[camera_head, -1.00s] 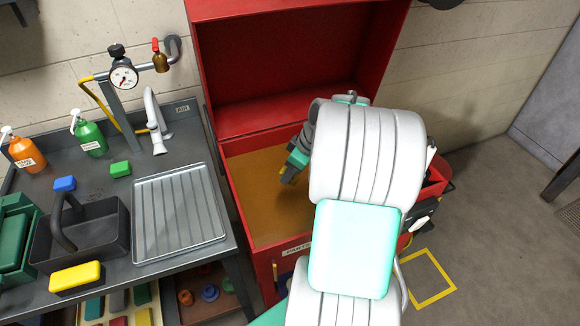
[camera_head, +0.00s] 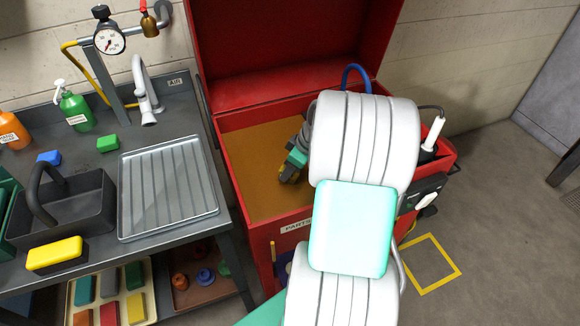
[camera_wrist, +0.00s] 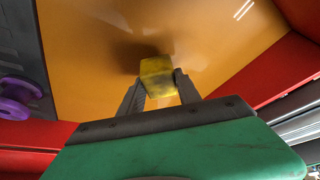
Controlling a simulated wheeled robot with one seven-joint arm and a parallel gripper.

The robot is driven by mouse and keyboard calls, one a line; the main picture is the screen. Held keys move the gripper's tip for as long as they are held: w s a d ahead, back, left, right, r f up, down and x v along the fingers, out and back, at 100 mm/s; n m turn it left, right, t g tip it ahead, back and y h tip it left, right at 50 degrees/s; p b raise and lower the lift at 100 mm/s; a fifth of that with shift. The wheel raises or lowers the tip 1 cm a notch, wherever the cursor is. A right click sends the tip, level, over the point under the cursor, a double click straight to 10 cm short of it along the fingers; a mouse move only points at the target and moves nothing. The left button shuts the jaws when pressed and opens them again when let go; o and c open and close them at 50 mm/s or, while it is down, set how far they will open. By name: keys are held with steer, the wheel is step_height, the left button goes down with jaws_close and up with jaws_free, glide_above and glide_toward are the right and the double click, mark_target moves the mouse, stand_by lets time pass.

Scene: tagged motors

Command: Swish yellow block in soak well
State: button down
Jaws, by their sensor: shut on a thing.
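My gripper (camera_wrist: 160,86) is shut on a small yellow block (camera_wrist: 157,71), which shows between the two fingertips in the wrist view. The block is at or just above the brownish-orange liquid of the soak well (camera_wrist: 90,40); I cannot tell how deep it sits. In the head view my gripper (camera_head: 287,176) points down inside the red parts washer (camera_head: 262,228), over the left part of the soak well (camera_head: 245,160). The block is hidden or too small to make out there.
The red lid (camera_head: 250,92) stands open behind the well. A purple knob (camera_wrist: 15,98) is close at left in the wrist view.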

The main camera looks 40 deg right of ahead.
steer(key=shift+f+b, duration=3.25)
steer(key=shift+f, duration=1.35)
steer(key=shift+r, duration=0.15)
